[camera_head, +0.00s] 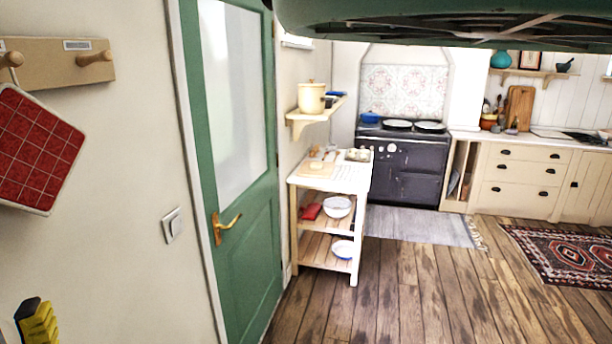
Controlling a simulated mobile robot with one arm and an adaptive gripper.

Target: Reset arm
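My gripper is not in view, and I cannot tell what it holds or how the arm is posed. A yellow and black object (38,322) is cut off by the bottom left corner; I cannot tell what it is.
A green door (247,200) with a brass handle (225,226) is shut at left. A white shelf trolley (350,186) stands beyond it, before a dark range cooker (412,170). A dark green thing (440,22) overhangs the top. The wooden floor (420,290) is clear; a patterned rug (570,255) lies right.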

